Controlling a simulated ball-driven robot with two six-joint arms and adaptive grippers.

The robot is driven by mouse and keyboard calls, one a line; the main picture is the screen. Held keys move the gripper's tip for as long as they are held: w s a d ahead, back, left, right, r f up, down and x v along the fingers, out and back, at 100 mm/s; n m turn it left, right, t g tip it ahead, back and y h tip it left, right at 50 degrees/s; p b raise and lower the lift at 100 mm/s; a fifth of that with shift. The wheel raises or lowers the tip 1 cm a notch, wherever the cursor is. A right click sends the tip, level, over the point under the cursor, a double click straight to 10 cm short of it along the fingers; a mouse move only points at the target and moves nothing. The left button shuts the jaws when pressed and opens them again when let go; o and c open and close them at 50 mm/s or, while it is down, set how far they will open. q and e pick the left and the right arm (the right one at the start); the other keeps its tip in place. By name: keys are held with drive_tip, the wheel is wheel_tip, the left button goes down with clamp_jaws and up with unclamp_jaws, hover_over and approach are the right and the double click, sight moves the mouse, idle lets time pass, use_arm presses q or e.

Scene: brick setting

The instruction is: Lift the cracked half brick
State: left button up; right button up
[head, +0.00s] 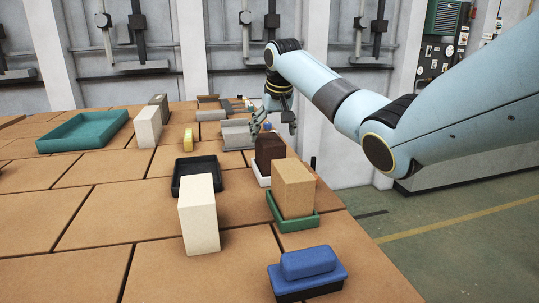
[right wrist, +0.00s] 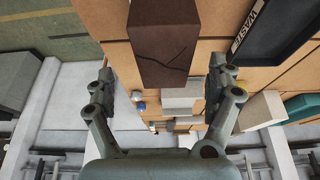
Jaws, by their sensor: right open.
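The cracked half brick is a dark brown block (head: 269,148) that stands in a white tray (head: 264,180) near the right edge of the brick-topped table. In the right wrist view the dark brown brick (right wrist: 165,40) shows a dark, jagged crack across its face. My right gripper (head: 275,120) is open and empty, just behind and above the brick in the head view. In the right wrist view the fingers of the right gripper (right wrist: 161,88) are spread wide, with the brick ahead of them and no contact visible. My left gripper is not in view.
A tan brick (head: 293,187) in a green tray (head: 298,224) stands close in front. Nearby are a black tray (head: 182,190), a cream brick (head: 200,215) and a blue-topped brush-like block (head: 307,265). A teal tray (head: 66,147) lies at left. The left foreground is clear.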

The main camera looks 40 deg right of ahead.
sight(271, 140)
drive_tip(key=x, duration=0.1)
drive_tip(key=p+x, duration=0.1)
drive_tip(key=x, duration=0.3)
drive_tip(key=shift+s+a+f, duration=0.1)
drive_tip(key=shift+a+f, duration=0.1)
drive_tip(key=shift+a, duration=0.15)
drive_tip(key=shift+f, duration=0.55)
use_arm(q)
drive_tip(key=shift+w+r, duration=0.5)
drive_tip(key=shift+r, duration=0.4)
use_arm(e)
drive_tip(key=shift+d, duration=0.1)
use_arm(q)
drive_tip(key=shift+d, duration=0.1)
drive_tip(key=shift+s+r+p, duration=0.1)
drive_tip(key=shift+p, duration=0.3)
use_arm(e)
drive_tip(key=shift+f, duration=0.2)
drive_tip(key=shift+c, duration=0.4)
drive_tip(key=c, duration=1.6)
drive_tip(key=shift+r, duration=0.1)
drive_tip(key=shift+c, duration=0.3)
